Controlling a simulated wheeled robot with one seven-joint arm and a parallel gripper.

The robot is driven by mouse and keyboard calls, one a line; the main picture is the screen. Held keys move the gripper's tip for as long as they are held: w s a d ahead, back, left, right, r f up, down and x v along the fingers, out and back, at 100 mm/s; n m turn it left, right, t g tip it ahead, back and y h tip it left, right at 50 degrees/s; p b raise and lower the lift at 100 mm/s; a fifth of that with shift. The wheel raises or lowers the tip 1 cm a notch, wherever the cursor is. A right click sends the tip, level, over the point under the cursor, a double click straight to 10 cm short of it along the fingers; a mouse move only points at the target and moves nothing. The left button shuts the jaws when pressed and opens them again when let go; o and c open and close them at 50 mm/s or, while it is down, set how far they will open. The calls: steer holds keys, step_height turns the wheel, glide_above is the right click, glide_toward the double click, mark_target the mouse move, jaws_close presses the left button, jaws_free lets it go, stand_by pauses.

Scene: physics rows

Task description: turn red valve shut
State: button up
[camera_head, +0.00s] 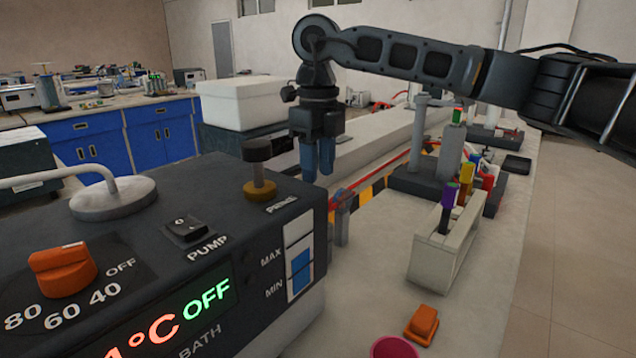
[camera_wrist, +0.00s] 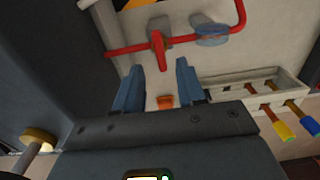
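In the wrist view the red valve handle (camera_wrist: 157,48) appears to lie across the tube, ahead of the fingers. My gripper (camera_head: 317,170) points down, above and slightly left of the valve in the head view. Its two blue fingers (camera_wrist: 158,84) are apart with nothing between them, and they do not appear to touch the handle.
A white rack (camera_head: 445,240) with coloured tubes is to the right. An orange block (camera_head: 422,324) and a pink cup (camera_head: 394,348) are in front.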

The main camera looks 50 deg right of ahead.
steer(key=shift+r, duration=1.25)
